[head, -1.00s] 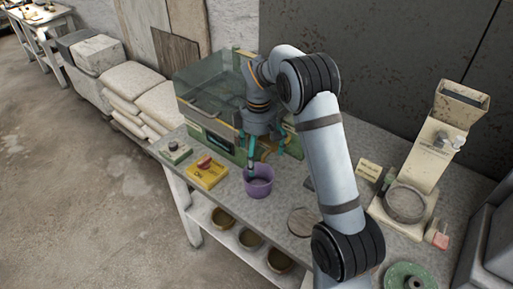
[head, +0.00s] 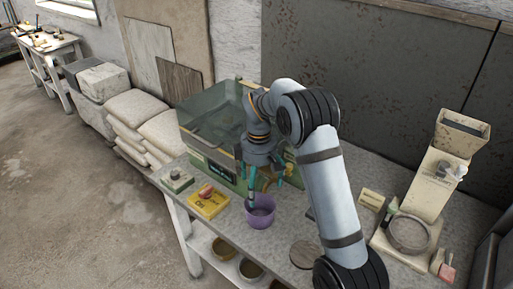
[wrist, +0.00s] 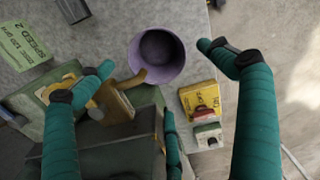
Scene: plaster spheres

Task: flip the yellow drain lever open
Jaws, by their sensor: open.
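A yellow lever (head: 289,169) shows on the front of the green machine, just right of my gripper in the head view. In the wrist view a yellow part (wrist: 58,88), probably this lever, lies partly behind my left finger. A brown spout (wrist: 128,80) beside it points toward a purple cup (wrist: 157,55). The cup also stands in front of the machine in the head view (head: 260,212). My gripper (wrist: 155,57) has teal fingers spread wide and empty, above the spout and cup. I cannot tell whether a finger touches the lever.
A yellow switch box (head: 208,203) with a red knob and a small green box (head: 177,180) stand left of the cup. The machine's clear cover (head: 215,118) rises behind my gripper. A cream device (head: 430,175) stands at right. Sacks (head: 140,120) lie on the floor.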

